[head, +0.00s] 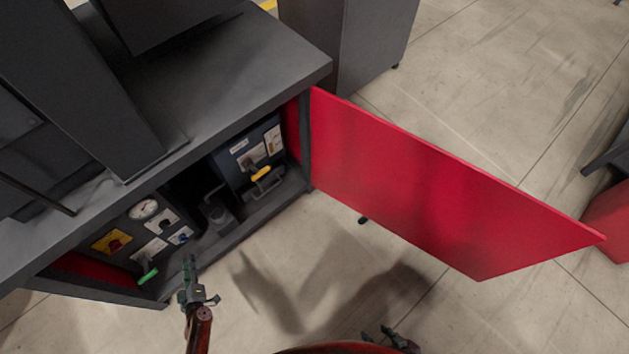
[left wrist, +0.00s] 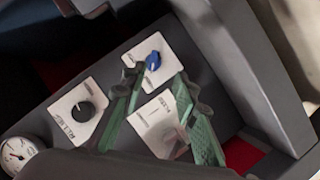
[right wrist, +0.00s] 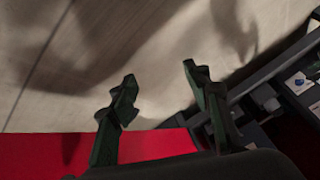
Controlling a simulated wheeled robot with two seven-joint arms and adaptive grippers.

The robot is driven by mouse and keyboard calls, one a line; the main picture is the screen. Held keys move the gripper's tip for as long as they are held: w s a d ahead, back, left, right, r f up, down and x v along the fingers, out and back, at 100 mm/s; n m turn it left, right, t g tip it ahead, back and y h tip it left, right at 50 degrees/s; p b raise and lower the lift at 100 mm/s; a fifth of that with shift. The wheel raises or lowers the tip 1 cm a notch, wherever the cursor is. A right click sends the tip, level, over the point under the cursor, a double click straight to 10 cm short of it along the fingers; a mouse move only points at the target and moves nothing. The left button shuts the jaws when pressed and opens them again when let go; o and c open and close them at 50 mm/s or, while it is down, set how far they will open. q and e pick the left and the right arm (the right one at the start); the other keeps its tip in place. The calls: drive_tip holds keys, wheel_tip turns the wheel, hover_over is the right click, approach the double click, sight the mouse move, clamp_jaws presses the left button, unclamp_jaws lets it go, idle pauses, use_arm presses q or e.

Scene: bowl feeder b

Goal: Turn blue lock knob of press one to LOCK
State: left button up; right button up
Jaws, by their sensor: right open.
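The blue lock knob (left wrist: 153,61) sits on a white label plate (left wrist: 140,62) on the dark panel inside the open cabinet. Its lettering is too small to read. The knob is also small in the head view (head: 183,237) and at the right edge of the right wrist view (right wrist: 299,82). My left gripper (head: 188,268) is in front of the cabinet opening. In the left wrist view its open green fingers (left wrist: 158,70) frame the blue knob; contact cannot be told. My right gripper (right wrist: 160,74) is open and empty over the floor.
Near the knob are a black RELIEF knob (left wrist: 82,111), a gauge (head: 144,208), a red knob on a yellow plate (head: 113,242) and a green-handled lever (head: 148,275). A yellow handle (head: 261,173) is deeper right. The red door (head: 430,190) stands open at right.

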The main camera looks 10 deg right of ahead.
sight(183, 238)
use_arm(q)
drive_tip(key=shift+n, duration=0.5)
drive_tip(key=b+x, duration=0.1)
drive_tip(key=x, duration=0.1)
drive_tip(key=b+x, duration=0.1)
drive_tip(key=x, duration=0.2)
drive_tip(key=r+b+x, duration=0.1)
drive_tip(key=x, duration=0.2)
drive_tip(key=shift+w+a+f+b, duration=0.1)
drive_tip(key=shift+w+a+b, duration=0.05)
drive_tip(key=shift+w+b, duration=0.25)
drive_tip(key=shift+w+a, duration=0.15)
drive_tip(key=shift+w, duration=0.4)
use_arm(e)
drive_tip(key=f, duration=0.1)
drive_tip(key=f+t, duration=0.1)
drive_tip(key=w+d+f+t, duration=0.1)
drive_tip(key=shift+w+f, duration=0.1)
drive_tip(key=shift+f, duration=0.25)
use_arm(q)
drive_tip(key=shift+c, duration=0.3)
clamp_jaws()
